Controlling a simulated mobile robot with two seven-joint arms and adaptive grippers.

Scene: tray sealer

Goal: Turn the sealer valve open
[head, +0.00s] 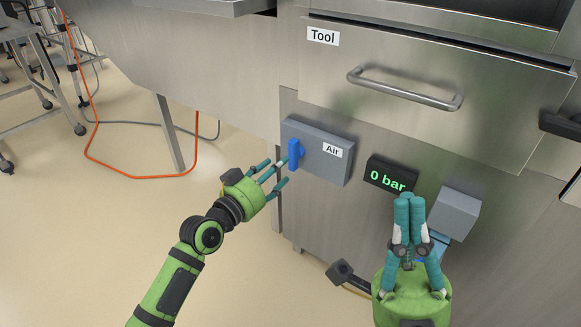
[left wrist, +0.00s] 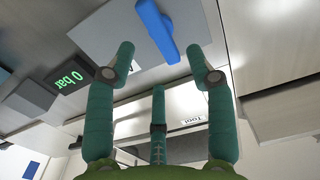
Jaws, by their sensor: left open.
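The blue valve handle (head: 294,153) sits on the left part of a grey box labelled Air (head: 318,165), on the front of the steel machine. My left gripper (head: 277,172) is open, its fingers reaching toward the handle from the left and below. In the left wrist view the blue handle (left wrist: 157,28) lies beyond and between the spread fingertips (left wrist: 165,60), with nothing gripped. The exact gap is hard to judge. My right gripper (head: 409,200) points upward with its fingers together and nothing seen between them.
A black display (head: 391,175) reads 0 bar, right of the Air box. A small grey box (head: 454,213) is behind my right gripper. A drawer labelled Tool (head: 430,60) with a bar handle (head: 405,90) is above. The floor at left is open, with an orange cable (head: 140,177).

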